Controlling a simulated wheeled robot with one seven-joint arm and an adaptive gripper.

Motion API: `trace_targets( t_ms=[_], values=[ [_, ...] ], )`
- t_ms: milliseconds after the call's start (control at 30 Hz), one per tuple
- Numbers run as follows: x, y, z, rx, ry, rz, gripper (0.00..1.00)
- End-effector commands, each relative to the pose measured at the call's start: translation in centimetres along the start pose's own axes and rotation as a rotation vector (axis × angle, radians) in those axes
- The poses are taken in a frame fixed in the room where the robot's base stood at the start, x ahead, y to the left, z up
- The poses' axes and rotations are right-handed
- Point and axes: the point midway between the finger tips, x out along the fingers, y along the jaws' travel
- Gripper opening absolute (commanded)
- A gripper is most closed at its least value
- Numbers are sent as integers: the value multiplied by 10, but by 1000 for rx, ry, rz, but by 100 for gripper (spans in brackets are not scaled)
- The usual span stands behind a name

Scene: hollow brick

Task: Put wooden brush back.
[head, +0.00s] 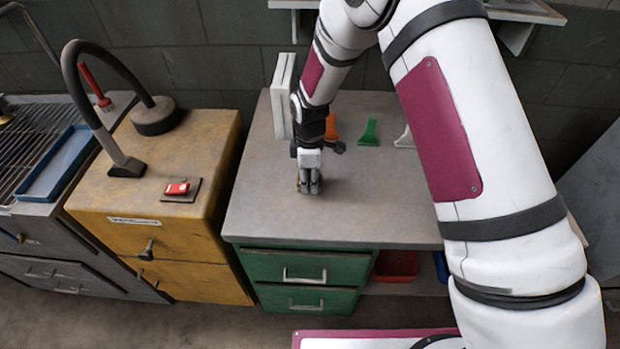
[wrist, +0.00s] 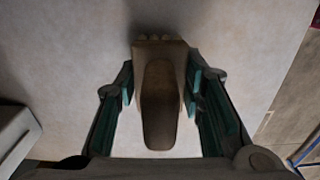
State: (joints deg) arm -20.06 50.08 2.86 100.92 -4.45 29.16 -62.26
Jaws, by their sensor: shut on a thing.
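My gripper (head: 309,186) points down at the grey worktop (head: 270,215), left of its middle in the head view. In the wrist view its two fingers (wrist: 160,105) are shut on the sides of the wooden brush (wrist: 160,100). The brush is a brown block with a darker, rounded long inset and a few bumps at its far end. In the head view the fingers hide nearly all of it. It is at or close above the worktop; I cannot tell whether it touches.
An orange piece (head: 331,126), a green scraper-like piece (head: 369,132) and a white one (head: 405,138) stand at the back of the worktop. White upright panels (head: 284,95) stand behind left. A yellow cabinet (head: 150,225) with a lamp (head: 128,166) and red item (head: 177,188) is left. The front worktop is clear.

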Motion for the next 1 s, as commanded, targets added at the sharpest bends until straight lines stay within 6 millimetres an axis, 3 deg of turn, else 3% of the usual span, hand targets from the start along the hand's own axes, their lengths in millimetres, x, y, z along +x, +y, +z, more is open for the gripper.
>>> trace_targets(
  t_ms=[433, 467, 533, 567, 867, 1000],
  values=[
    [8, 1, 0, 0, 0, 1, 9],
    [8, 0, 0, 0, 0, 1, 38],
    [8, 0, 0, 0, 0, 1, 54],
    [8, 0, 0, 0, 0, 1, 56],
    [6, 0, 0, 0, 0, 1, 56],
    [-4, 1, 0, 0, 1, 2, 56]
  ],
)
